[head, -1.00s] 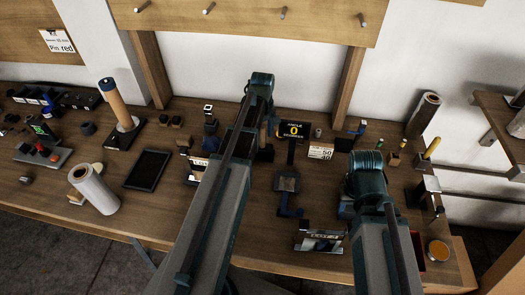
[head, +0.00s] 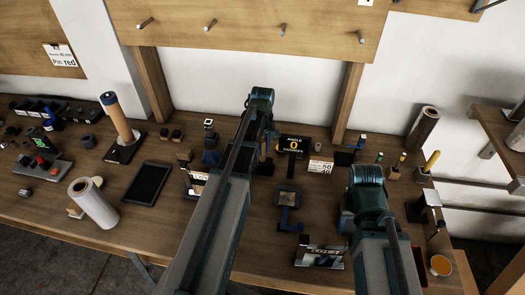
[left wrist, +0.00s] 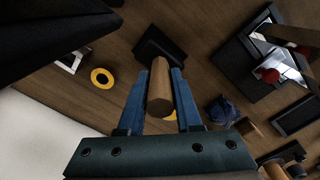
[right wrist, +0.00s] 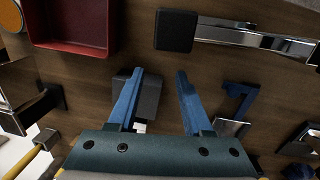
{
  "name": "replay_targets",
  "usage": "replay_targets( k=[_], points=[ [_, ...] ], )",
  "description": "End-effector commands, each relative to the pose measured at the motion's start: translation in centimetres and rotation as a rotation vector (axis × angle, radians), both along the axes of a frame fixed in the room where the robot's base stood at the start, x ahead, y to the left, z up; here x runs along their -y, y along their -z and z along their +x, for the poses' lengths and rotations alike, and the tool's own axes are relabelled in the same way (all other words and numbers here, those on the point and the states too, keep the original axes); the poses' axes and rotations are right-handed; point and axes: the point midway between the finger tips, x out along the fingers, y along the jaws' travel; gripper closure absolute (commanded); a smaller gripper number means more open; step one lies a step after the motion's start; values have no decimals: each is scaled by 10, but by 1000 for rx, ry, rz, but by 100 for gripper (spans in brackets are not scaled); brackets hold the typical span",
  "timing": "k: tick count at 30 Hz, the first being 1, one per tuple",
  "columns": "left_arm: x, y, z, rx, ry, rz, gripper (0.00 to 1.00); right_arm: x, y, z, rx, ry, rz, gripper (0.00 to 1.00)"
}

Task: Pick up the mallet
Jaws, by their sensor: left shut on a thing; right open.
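In the left wrist view, a thick round wooden handle (left wrist: 159,98) lies between the two blue fingers of my left gripper (left wrist: 159,77), which is shut on it. A dark block (left wrist: 160,44), apparently the mallet's head, shows beyond the fingertips. Whether the mallet touches the bench is unclear. In the head view the left forearm hides most of this spot. My right gripper (right wrist: 155,76) is open, with a dark block (right wrist: 150,97) below its left finger. Nothing is held there.
The wooden bench is crowded. An angle display (head: 293,144) and a white card (head: 321,166) stand near the left arm. A red tray (right wrist: 75,45) and a chrome bar with a black end (right wrist: 240,34) lie near the right gripper. A dark tablet (head: 147,182) lies left.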

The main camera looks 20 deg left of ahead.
Motion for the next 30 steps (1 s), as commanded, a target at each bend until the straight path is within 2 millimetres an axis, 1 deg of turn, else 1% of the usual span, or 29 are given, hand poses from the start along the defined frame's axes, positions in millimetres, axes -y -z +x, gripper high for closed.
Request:
replay_targets(
  k=[8, 14, 15, 17, 20, 27, 30],
  points=[
    [0, -17, 0, 0, 0, 0, 100, 0, -17, 0, 0, 0, 0, 50],
    [0, -37, 0, 0, 0, 0, 100, 0, -37, 0, 0, 0, 0, 50],
    [0, -40, -2, 0, 0, 0, 100, 0, -40, 0, 0, 0, 0, 50],
    [2, -36, -21, 0, -1, 0, 100, 0, -36, 0, 0, 0, 0, 50],
    [4, -38, -46, 0, -1, 0, 100, 0, -38, 0, 0, 0, 0, 50],
    [9, -45, -116, 0, -2, 0, 100, 0, -45, 0, 0, 0, 0, 50],
    [11, -47, -137, 0, -1, 0, 100, 0, -47, 0, 0, 0, 0, 50]
  ],
)
